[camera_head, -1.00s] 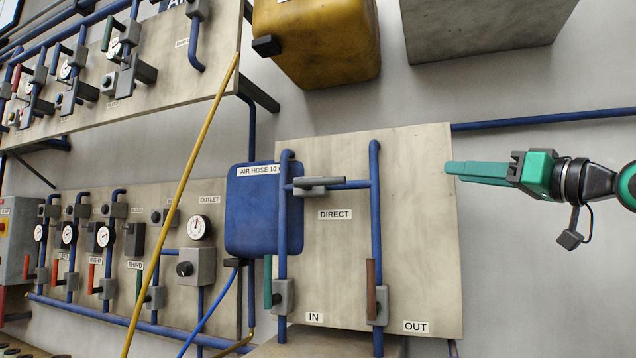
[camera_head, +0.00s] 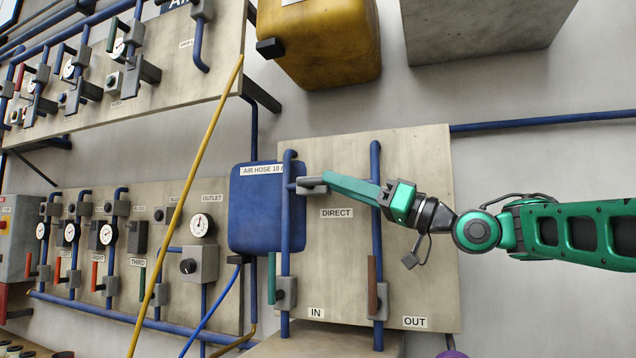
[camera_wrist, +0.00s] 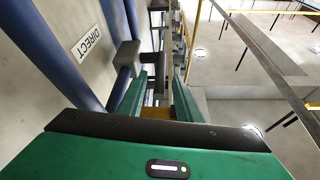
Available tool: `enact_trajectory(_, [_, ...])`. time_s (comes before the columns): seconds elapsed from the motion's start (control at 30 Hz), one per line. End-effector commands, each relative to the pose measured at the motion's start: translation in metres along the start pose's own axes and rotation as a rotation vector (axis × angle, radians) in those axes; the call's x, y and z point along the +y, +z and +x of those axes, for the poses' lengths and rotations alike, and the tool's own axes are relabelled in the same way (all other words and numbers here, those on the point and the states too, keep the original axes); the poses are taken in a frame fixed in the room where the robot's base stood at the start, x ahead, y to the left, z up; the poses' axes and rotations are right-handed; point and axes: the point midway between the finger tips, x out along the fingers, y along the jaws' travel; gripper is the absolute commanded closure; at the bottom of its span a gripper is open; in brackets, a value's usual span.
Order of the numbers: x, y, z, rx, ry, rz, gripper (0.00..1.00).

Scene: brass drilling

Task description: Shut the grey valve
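The grey valve (camera_head: 310,189) sits on the blue cross pipe above the DIRECT label, on the lower right panel. Its grey lever was seen lying along that pipe; my arm now covers much of it. In the wrist view the grey valve (camera_wrist: 128,54) shows just ahead of my fingers, with a grey part reaching between them. My gripper (camera_head: 328,180) reaches in from the right, its tips at the lever. In the wrist view my gripper (camera_wrist: 157,88) has its two green fingers apart. I cannot tell whether they touch the lever.
A blue box (camera_head: 255,212) labelled AIR HOSE hangs left of the valve. Upright blue pipes (camera_head: 376,235) flank it. A green handle (camera_head: 272,278) and a brown handle (camera_head: 372,283) stand below, near IN and OUT.

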Motion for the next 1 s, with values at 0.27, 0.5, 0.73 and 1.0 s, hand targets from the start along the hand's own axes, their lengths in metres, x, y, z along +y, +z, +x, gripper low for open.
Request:
enact_trajectory(0.27, [0.000,0.000,0.044,0.000,0.000,-0.001,0.68])
enact_trajectory(0.5, [0.000,-0.001,0.060,0.000,0.001,-0.001,0.68])
enact_trajectory(0.73, [0.001,-0.001,0.061,0.000,0.002,-0.001,0.68])
enact_trajectory(1.0, [0.001,-0.001,0.060,0.000,0.002,-0.001,1.00])
